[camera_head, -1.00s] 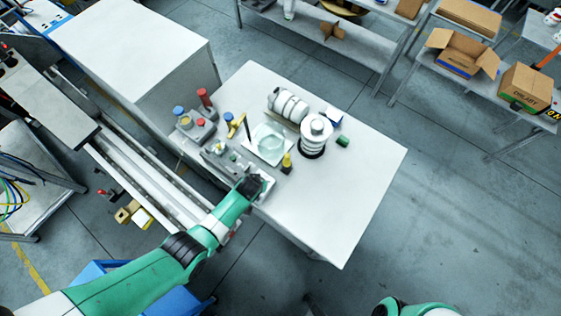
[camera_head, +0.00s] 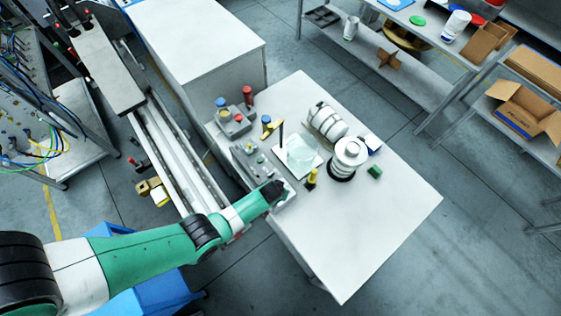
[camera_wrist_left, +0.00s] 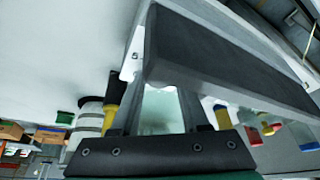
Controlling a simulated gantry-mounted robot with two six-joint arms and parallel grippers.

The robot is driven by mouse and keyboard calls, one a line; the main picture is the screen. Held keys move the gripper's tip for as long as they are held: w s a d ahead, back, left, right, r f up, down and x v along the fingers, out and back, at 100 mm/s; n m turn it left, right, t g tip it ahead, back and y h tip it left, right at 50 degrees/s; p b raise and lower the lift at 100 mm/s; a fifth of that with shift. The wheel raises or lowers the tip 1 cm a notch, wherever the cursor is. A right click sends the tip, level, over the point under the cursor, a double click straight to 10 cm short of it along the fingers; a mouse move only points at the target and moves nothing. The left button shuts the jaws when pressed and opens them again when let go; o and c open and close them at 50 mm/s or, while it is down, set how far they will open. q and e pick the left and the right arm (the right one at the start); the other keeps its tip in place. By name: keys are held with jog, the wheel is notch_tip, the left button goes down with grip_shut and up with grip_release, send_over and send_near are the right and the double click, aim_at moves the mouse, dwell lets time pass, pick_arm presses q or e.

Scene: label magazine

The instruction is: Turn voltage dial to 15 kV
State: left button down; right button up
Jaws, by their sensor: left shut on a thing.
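In the head view my left gripper (camera_head: 276,190) reaches the small grey-white unit (camera_head: 287,200) at the table's near left edge. It is shut on a small part there, at the place of the voltage dial. The dial, its pointer and its scale are hidden behind the gripper, so its setting cannot be read. In the left wrist view the two dark fingers (camera_wrist_left: 155,108) stand close to a casing with a broad black face (camera_wrist_left: 230,62); the part between the tips is not clear. My right gripper is not in view.
The table's right half is clear. A rail (camera_head: 175,155) runs along the left.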

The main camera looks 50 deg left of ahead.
pick_arm(q)
jog(key=shift+m, duration=0.3)
jog(key=shift+a+m+h, duration=0.1)
jog(key=shift+m+h, duration=0.3)
jog(key=shift+m, duration=0.5)
jog(key=shift+m+t+h, duration=0.3)
jog(key=shift+m, duration=0.5)
jog(key=shift+a+m+h+b, duration=0.15)
jog(key=shift+m+h+b, duration=0.25)
jog(key=shift+m, duration=0.8)
jog(key=shift+m+h+b, duration=0.45)
jog(key=shift+m+h, duration=0.25)
jog(key=shift+m, duration=0.7)
jog(key=c, duration=0.7)
grip_release()
